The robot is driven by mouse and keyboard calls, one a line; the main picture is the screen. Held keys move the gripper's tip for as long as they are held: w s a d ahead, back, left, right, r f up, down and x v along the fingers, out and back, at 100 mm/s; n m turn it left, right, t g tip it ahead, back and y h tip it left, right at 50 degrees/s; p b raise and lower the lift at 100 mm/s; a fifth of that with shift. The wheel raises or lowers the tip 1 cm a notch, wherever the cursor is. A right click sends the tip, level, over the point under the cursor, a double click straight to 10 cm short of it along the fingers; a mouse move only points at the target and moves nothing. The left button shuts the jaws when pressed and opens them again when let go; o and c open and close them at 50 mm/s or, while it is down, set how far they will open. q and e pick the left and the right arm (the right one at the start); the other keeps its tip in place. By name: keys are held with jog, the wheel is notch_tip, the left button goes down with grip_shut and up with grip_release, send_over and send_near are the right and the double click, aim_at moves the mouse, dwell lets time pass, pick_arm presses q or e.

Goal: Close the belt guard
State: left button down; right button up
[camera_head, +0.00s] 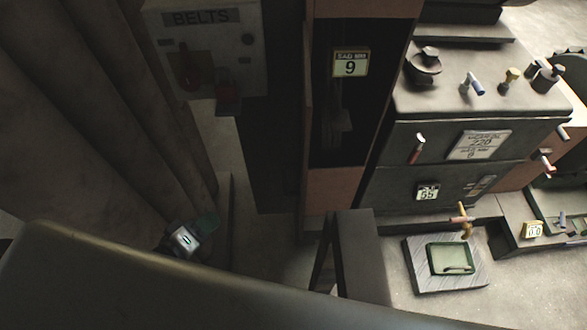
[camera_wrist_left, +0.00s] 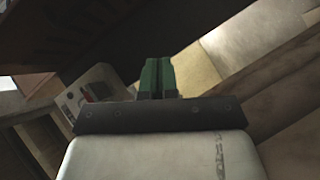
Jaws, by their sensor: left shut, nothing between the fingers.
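I cannot tell for sure which panel is the belt guard. A tall dark recess (camera_head: 345,120) in a brown frame (camera_head: 335,190) stands in the middle of the head view, with a "9" label. A grey box marked "BELTS" (camera_head: 200,50) is at the upper left. My left gripper (camera_head: 207,224) is low at the left in the head view, below that box and apart from it. In the left wrist view its green fingers (camera_wrist_left: 158,76) are together, with nothing between them. My right gripper is not in view.
A large dark panel with a curved edge (camera_head: 180,285) crosses the bottom of the head view; I cannot tell what it is. Ribbed dark wall (camera_head: 90,120) fills the left. A grey machine cabinet (camera_head: 440,150) with knobs stands at the right. A boxed device (camera_wrist_left: 95,97) shows in the wrist view.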

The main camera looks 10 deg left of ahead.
pick_arm(q)
jog(key=s+d+r+n+t+h, duration=0.15)
jog(key=d+r, duration=0.25)
jog(key=r, duration=0.4)
jog(key=s+d+r+n+h, duration=0.1)
jog(key=d+r+n+h, duration=0.15)
jog(key=r, duration=0.55)
jog(key=w+d+m+p, duration=0.1)
jog(key=w+d+p, duration=0.5)
jog(key=w+d, duration=0.3)
jog(key=shift+w+d, duration=0.15)
jog(key=shift+d, duration=0.3)
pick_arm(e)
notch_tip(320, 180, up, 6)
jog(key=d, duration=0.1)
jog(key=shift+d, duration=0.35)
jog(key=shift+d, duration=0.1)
